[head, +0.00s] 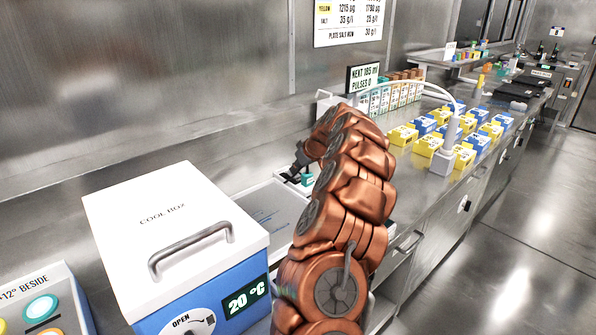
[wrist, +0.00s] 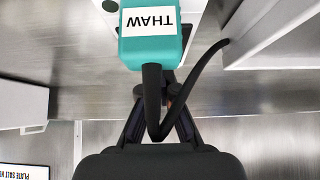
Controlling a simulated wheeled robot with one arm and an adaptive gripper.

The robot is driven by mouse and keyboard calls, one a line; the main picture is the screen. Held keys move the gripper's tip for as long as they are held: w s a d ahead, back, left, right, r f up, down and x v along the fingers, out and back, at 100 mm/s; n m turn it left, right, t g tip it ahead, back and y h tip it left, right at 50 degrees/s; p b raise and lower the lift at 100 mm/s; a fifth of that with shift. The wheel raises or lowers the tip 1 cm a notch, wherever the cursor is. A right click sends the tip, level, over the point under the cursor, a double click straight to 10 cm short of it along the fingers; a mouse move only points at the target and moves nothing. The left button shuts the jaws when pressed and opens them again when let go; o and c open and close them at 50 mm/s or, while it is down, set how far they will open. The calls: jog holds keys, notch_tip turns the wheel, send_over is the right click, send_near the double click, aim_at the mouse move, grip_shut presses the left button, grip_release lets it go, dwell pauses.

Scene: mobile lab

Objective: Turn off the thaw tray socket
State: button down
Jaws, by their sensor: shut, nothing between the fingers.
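A teal block labelled THAW (wrist: 150,38) shows upside down at the top of the wrist view, with a black cable (wrist: 154,95) bending back from it. It covers part of a white panel (wrist: 102,17) with a dark round spot; no switch can be made out clearly. In the head view a small teal piece (head: 307,179) shows just beside my gripper (head: 297,168). My gripper (wrist: 168,88) is shut and empty, its fingertips close to the teal block and partly behind the cable. Whether they touch is unclear.
A white and blue cool box (head: 170,225) stands at front left, before a pale flat tray (head: 272,212). A row of cartons (head: 395,95) and several yellow and blue boxes (head: 403,135) stand along the counter to the right. A steel wall (head: 150,80) is behind.

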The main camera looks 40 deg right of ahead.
aim_at(298, 177)
jog(key=shift+w+r, duration=0.1)
jog(key=shift+w, duration=0.2)
jog(key=shift+r, duration=0.6)
jog(key=r, duration=0.1)
jog(key=s+r, duration=0.1)
jog(key=r, duration=0.1)
jog(key=shift+r, duration=0.1)
jog(key=s+r+b, duration=0.1)
jog(key=s+r, duration=0.4)
jog(key=s, duration=0.3)
jog(key=shift+a, duration=0.25)
jog(key=shift+r, duration=0.1)
